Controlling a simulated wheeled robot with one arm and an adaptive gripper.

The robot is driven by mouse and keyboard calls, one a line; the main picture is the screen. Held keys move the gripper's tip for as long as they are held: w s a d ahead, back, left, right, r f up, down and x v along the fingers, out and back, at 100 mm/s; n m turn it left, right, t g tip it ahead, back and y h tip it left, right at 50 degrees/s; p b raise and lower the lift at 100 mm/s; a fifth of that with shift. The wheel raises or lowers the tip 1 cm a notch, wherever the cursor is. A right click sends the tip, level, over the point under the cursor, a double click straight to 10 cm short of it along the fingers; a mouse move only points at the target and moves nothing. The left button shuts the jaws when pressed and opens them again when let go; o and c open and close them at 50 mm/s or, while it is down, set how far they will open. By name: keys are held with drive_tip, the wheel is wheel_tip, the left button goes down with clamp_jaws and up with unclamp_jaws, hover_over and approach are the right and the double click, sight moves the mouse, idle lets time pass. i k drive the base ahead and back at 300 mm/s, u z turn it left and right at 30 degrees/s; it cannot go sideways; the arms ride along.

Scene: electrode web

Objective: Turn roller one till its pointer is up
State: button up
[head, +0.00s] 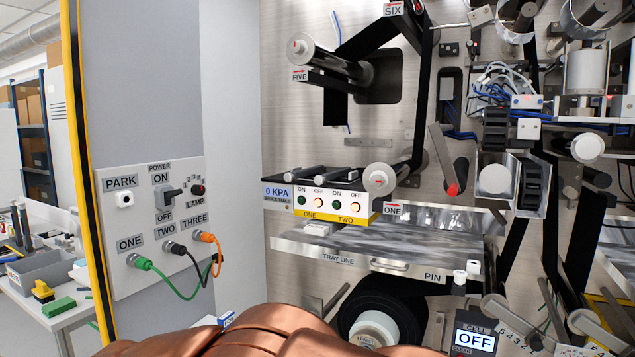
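Roller one (379,179) sticks out of the metal machine wall near the middle of the head view, with a round pale end face. A small reddish mark shows on that face, but it is too small to tell which way it points. A black web runs down to the roller from above. My gripper is not in view; only copper-coloured parts, seemingly of my arm, show along the bottom edge, well below the roller.
Roller five (302,47) juts out at upper left. The lit button box (333,200) lies left of roller one, and tray one (370,262) lies below. A cable panel (155,230) stands at left.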

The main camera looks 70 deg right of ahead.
sight(380, 180)
drive_tip(key=u, duration=0.05)
drive_tip(key=k, duration=1)
drive_tip(key=z, duration=0.45)
